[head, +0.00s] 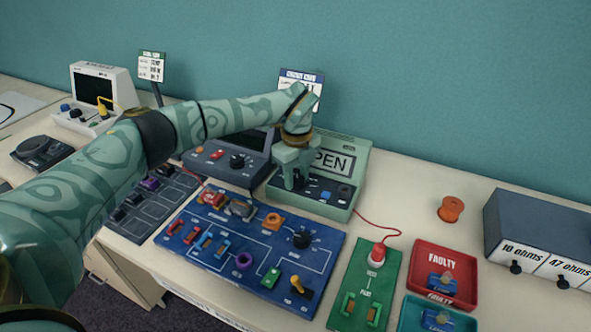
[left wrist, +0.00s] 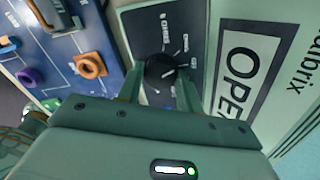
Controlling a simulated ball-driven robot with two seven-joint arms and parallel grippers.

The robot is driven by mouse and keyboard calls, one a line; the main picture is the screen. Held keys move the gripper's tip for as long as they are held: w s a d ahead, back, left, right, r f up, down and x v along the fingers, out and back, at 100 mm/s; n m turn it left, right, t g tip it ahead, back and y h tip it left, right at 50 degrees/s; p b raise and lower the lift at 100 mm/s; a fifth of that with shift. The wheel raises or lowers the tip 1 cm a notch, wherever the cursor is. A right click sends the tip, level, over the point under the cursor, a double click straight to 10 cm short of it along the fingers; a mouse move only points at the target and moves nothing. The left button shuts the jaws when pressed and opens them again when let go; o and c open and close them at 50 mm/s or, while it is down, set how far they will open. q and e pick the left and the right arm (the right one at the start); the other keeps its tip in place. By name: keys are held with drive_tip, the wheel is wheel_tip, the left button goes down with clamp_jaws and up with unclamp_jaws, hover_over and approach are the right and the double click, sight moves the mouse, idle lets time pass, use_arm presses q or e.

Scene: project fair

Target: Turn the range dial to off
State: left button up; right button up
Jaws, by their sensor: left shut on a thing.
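The pale green meter (head: 352,160) stands against the wall, with OPEN on its display (head: 335,162). In the left wrist view its dark panel carries the round black range dial (left wrist: 159,69), with small white labels around it. A white mark on the dial points roughly to the picture's right; I cannot read for sure which label it meets. My left gripper (head: 291,181) reaches down onto the panel from above. Its fingers (left wrist: 161,88) are shut on the dial from both sides, hiding it in the head view. My right gripper is in neither view.
A blue circuit board (head: 215,258) lies in front of the meter. A green test board (head: 362,285) with a red probe (head: 377,254) is to the right. Farther right are a red FAULTY tray (head: 462,262), an orange spool (head: 451,209) and a resistor drawer box (head: 535,225).

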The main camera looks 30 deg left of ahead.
sight(297, 179)
use_arm(q)
drive_tip(key=m+p, duration=0.2)
drive_tip(key=shift+r+m, duration=0.2)
drive_tip(key=shift+m, duration=0.2)
drive_tip(key=shift+f+m+p, duration=0.15)
drive_tip(key=shift+m+p, duration=0.25)
drive_tip(key=shift+m, duration=0.3)
drive_tip(key=o, duration=1)
wheel_tip(297, 179, up, 16)
drive_tip(key=p, duration=0.2)
drive_tip(key=shift+p, duration=0.4)
